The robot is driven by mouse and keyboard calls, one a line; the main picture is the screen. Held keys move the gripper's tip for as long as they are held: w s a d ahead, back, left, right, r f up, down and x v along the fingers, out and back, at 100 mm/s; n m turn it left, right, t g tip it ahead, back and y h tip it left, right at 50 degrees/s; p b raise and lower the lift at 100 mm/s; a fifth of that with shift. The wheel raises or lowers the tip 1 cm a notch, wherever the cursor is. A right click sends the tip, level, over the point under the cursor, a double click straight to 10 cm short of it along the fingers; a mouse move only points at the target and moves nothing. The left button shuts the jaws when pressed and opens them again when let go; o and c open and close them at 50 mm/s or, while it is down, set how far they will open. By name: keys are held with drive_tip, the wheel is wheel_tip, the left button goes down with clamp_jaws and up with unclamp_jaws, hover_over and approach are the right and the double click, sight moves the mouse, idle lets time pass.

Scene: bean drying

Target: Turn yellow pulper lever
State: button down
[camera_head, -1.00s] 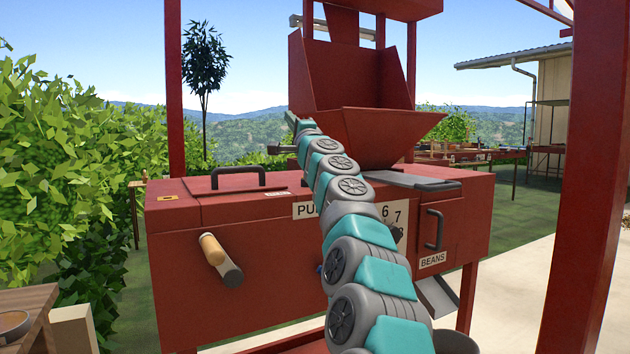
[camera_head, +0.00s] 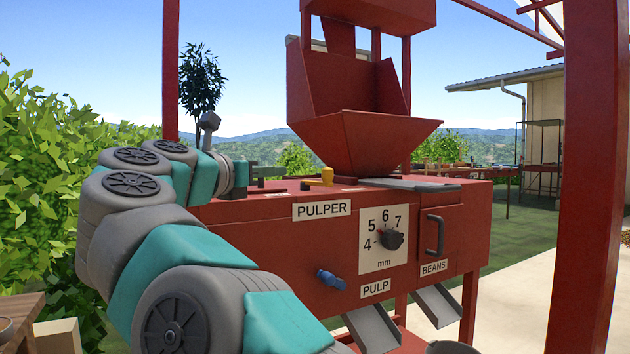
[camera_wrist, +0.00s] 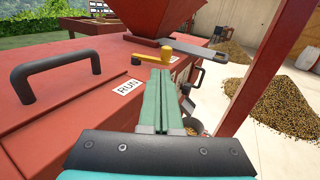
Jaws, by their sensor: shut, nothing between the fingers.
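The yellow pulper lever (camera_head: 327,175) sits on top of the red pulper (camera_head: 270,225), just below the hopper. In the wrist view the lever (camera_wrist: 155,56) is a yellow knob and arm just beyond my fingertips. A RUN label (camera_wrist: 128,87) is on the lid left of the fingers. My gripper (camera_head: 284,171) is shut and empty, pointing right across the pulper top, just left of the lever. In the wrist view its two teal fingers (camera_wrist: 160,74) lie together with tips close to the lever; I cannot tell if they touch.
The red hopper (camera_head: 365,138) rises right behind the lever. A black lid handle (camera_wrist: 58,72) stands left of the fingers. The front has a dial (camera_head: 391,240), a blue tap (camera_head: 331,280) and chutes (camera_head: 372,325). A red post (camera_head: 585,180) stands at right.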

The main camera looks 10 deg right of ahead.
sight(329, 173)
drive_tip(key=shift+m+g, duration=0.4)
drive_tip(key=shift+m, duration=0.1)
drive_tip(key=x, duration=0.4)
drive_tip(key=p+x, duration=0.1)
drive_tip(key=x, duration=0.8)
drive_tip(key=shift+s+d+f+p, duration=0.15)
drive_tip(key=shift+s+d+p, duration=0.15)
drive_tip(key=shift+d+p, duration=0.1)
drive_tip(key=shift+d, duration=0.1)
drive_tip(key=shift+w+d+f+n+t+y+b, duration=0.1)
drive_tip(key=shift+d+f+n+t+y+b, duration=0.1)
drive_tip(key=shift+n+t+y+b, duration=0.3)
drive_tip(key=shift+d+n+t+y+b, duration=0.3)
drive_tip(key=shift+d+y+b, duration=0.15)
drive_tip(key=shift+b, duration=0.1)
drive_tip(key=shift+w+d+r+n+t+y, duration=0.15)
drive_tip(key=shift+d+n+t+y, duration=0.1)
drive_tip(key=shift+n+y, duration=0.15)
drive_tip(key=shift+w+d+n+t+y, duration=0.15)
drive_tip(key=shift+n+t+y, duration=0.15)
drive_tip(key=shift+y, duration=0.15)
drive_tip(key=shift+s+b, duration=0.15)
drive_tip(key=shift+b, duration=0.15)
